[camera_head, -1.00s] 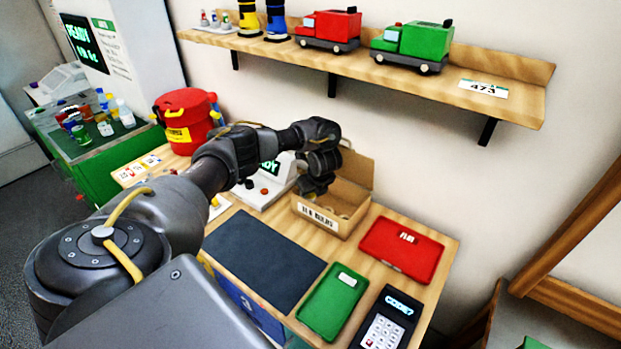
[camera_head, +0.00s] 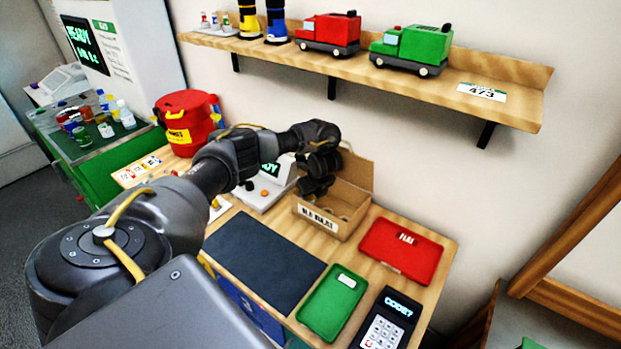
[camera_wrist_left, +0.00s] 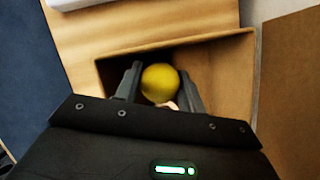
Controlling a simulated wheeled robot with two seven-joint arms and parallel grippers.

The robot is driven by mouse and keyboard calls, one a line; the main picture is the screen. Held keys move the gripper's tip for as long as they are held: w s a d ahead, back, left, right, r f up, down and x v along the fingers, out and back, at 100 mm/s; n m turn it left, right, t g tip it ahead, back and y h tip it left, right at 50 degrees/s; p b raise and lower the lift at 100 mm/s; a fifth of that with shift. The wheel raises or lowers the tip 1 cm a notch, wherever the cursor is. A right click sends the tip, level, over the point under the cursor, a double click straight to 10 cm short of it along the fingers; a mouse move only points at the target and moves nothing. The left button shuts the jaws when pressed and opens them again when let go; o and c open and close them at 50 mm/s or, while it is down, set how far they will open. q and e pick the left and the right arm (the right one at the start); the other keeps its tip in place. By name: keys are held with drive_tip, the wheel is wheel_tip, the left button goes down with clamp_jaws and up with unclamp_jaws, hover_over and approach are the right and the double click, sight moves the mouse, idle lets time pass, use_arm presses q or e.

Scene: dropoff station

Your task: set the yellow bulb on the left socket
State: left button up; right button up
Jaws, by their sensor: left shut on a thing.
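In the left wrist view the yellow bulb (camera_wrist_left: 159,83) sits between the two fingers of my left gripper (camera_wrist_left: 160,88), which is shut on it. In the head view my left gripper (camera_head: 318,186) points down into the open cardboard box (camera_head: 352,226); it hides the bulb there. The same box shows in the left wrist view (camera_wrist_left: 222,75), with its walls around the fingers. I cannot make out the left socket; the white device with a READY display (camera_head: 262,196) stands partly behind my arm. My right gripper is not in view.
A dark mat (camera_head: 262,258), a green tray (camera_head: 332,302), a keypad (camera_head: 388,320) and a red tray (camera_head: 402,250) lie on the wooden table. A red bin (camera_head: 186,118) stands at the back left. A shelf (camera_head: 470,95) with toy trucks hangs above.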

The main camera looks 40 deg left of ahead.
use_arm(q)
drive_tip(key=shift+f+b, duration=0.45)
drive_tip(key=shift+f, duration=0.2)
drive_tip(key=o, duration=0.5)
drive_tip(key=shift+r, duration=0.1)
drive_tip(key=p+v, duration=0.3)
drive_tip(key=p, duration=0.1)
drive_tip(key=p+v, duration=0.2)
drive_tip(key=shift+d+r, duration=0.1)
drive_tip(key=shift+r, duration=0.3)
approach(314, 196)
drive_tip(key=shift+w+a+f, duration=0.15)
drive_tip(key=shift+a+f, duration=0.1)
drive_tip(key=shift+a, duration=0.2)
drive_tip(key=shift+w+a+f, duration=0.15)
drive_tip(key=shift+a+f, duration=0.1)
drive_tip(key=shift+a, duration=0.15)
